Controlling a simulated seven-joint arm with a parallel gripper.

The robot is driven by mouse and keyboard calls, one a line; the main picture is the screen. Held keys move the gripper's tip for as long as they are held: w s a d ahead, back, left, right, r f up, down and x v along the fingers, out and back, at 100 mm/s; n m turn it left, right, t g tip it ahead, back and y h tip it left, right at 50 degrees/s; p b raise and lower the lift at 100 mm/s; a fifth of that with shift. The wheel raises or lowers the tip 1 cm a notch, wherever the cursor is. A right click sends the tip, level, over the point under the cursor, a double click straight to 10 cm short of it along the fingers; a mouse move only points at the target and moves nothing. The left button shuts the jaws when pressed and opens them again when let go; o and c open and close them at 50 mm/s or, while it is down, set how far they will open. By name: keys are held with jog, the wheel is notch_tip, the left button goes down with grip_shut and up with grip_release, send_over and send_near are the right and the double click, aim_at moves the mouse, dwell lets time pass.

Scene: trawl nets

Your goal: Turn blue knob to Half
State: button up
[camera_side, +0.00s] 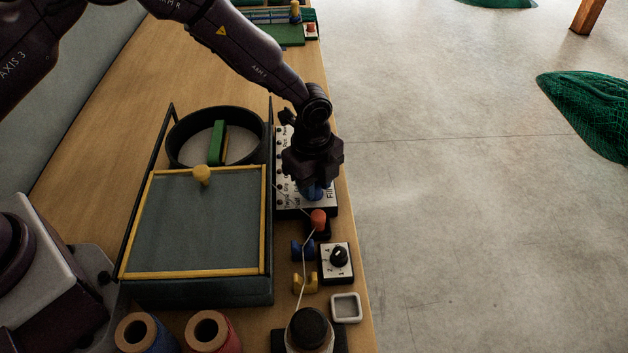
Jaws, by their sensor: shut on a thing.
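The blue knob (313,191) sits on a white panel (287,197) with black lettering, near the right edge of the bench. My gripper (313,180) points down over the panel and is shut on the blue knob. Only the lower part of the knob shows below my gripper. The knob's pointer and the mark it faces are hidden. Part of the panel's lettering is covered by my gripper.
A box with a yellow-framed lid (195,235) and a round black bin (190,155) stand left of the panel. An orange-red knob (318,219), a black dial (339,257) and a thread spool (310,328) stand in front. Open floor lies right.

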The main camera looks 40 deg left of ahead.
aim_at(316, 187)
jog(key=shift+n, duration=0.4)
jog(key=n, duration=0.8)
jog(key=shift+d+n, duration=0.1)
jog(key=shift+n, duration=0.2)
jog(key=n, duration=0.4)
jog(key=shift+n, duration=2.2)
jog(key=o, duration=0.9)
jog(key=shift+o, duration=0.2)
notch_tip(316, 187, up, 13)
jog(key=shift+d, duration=0.15)
